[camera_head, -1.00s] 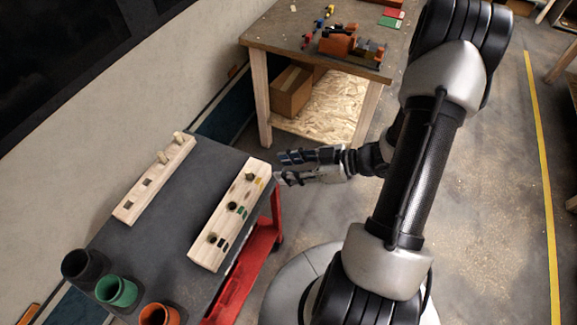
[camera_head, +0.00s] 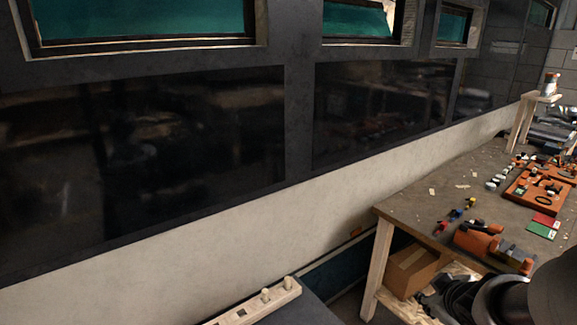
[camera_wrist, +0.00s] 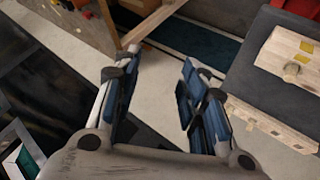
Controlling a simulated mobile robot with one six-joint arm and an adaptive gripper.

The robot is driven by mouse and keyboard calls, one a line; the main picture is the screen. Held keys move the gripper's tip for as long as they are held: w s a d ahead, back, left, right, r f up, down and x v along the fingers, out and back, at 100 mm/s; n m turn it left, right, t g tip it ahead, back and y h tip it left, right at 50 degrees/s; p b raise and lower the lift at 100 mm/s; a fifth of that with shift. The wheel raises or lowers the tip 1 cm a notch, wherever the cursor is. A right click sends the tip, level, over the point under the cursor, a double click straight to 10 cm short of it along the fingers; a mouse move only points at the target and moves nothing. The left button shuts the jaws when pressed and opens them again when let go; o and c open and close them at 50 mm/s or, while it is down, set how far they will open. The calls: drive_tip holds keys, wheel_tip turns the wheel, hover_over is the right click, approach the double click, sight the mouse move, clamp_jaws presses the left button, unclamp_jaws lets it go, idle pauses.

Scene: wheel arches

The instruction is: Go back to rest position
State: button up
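My gripper (camera_wrist: 160,75) shows in the wrist view with its two blue-padded fingers apart and nothing between them. It is clear of the things around it. The head view does not show the gripper; only a dark, rounded part of my arm (camera_head: 500,300) shows at the lower right. No object is held.
A pale wooden strip with pegs (camera_head: 260,303) lies on a dark cart top (camera_head: 308,312) at the bottom of the head view. A workbench (camera_head: 405,205) with tools and small parts stands at the right. A wooden block (camera_wrist: 290,62) shows at the right of the wrist view.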

drive_tip(key=s+a+r+m+g+h, duration=0.1)
drive_tip(key=s+a+r+m+h, duration=0.15)
drive_tip(key=s+r, duration=0.3)
drive_tip(key=s+a+r+m+g+y, duration=0.1)
drive_tip(key=s+a+m+g+y, duration=0.2)
drive_tip(key=s+a, duration=1.2)
drive_tip(key=shift+s+a+r+y, duration=0.2)
drive_tip(key=shift+s+r+y, duration=0.2)
drive_tip(key=shift+s+y, duration=0.45)
drive_tip(key=shift+w, duration=0.2)
drive_tip(key=shift+c, duration=0.4)
